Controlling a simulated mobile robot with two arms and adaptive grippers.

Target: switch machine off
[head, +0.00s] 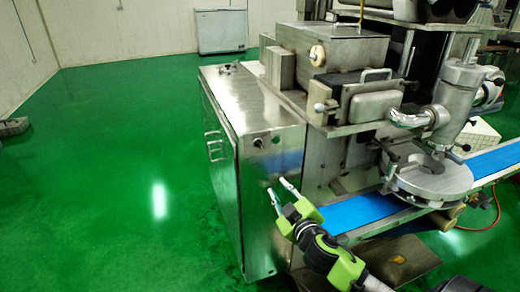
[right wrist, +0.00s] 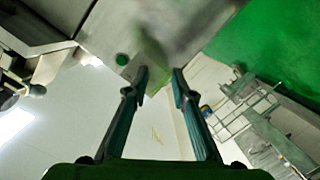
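The encrusting machine (head: 255,110) is a large stainless steel unit with a cabinet at its left end. A small dark knob (head: 258,142) and another control (head: 276,139) sit high on the cabinet's end panel. My right gripper (head: 278,186) is in front of this panel, below the knob, with its two fingers apart and nothing between them. In the right wrist view the open fingers (right wrist: 160,72) point at the steel panel (right wrist: 185,20). A round green button (right wrist: 122,59) shows on the panel's edge, just left of the fingertips. My left gripper is out of view.
A blue conveyor belt (head: 362,211) runs out to the right of my right gripper, under a round steel turntable part (head: 435,178). A white chest freezer (head: 221,31) stands at the far wall. The green floor left of the cabinet is open.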

